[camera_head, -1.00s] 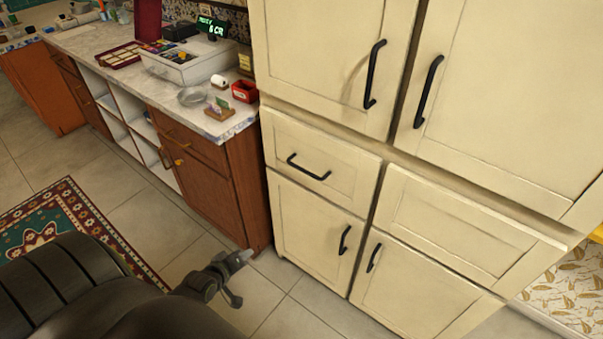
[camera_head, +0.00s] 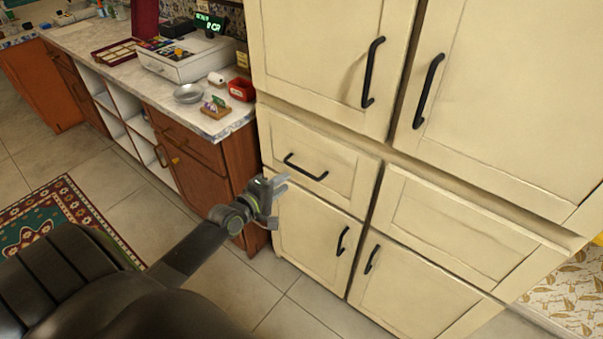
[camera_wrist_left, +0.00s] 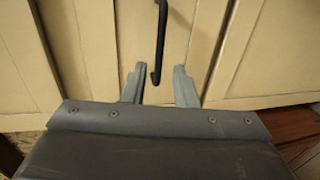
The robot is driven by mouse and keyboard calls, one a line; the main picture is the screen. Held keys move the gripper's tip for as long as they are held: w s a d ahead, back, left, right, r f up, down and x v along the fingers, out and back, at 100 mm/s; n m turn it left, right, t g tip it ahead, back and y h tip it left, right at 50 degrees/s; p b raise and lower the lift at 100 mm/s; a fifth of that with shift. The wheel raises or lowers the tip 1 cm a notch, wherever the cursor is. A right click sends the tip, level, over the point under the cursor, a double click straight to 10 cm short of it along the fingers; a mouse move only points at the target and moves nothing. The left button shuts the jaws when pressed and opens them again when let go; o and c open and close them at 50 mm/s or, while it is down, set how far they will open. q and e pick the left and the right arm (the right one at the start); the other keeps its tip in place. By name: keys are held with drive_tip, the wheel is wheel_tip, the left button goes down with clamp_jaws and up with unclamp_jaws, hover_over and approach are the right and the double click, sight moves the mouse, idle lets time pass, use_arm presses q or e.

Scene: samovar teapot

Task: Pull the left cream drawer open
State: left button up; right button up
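The left cream drawer (camera_head: 318,165) is flush in the cabinet front in the head view, above a lower door. Its black bar handle (camera_head: 305,168) lies roughly level across its face. My left gripper (camera_head: 282,200) is open and empty, left of and a little below the handle and apart from it. In the left wrist view its two fingers (camera_wrist_left: 159,88) are spread. A black handle (camera_wrist_left: 159,40), which appears to be the drawer's, runs upright in that picture, its lower end between the fingertips. My right gripper is not in view.
Tall cream doors (camera_head: 330,55) with black handles are above the drawer. A lower cream door (camera_head: 310,237) is beneath it. A brown wooden counter (camera_head: 205,170) with a marble top stands to the left, close to my left gripper. Tiled floor (camera_head: 240,280) is open in front.

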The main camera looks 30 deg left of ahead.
sight(301, 171)
use_arm(q)
drive_tip(key=b+x, duration=0.2)
drive_tip(key=x, duration=0.7)
drive_tip(key=shift+w, duration=0.2)
clamp_jaws()
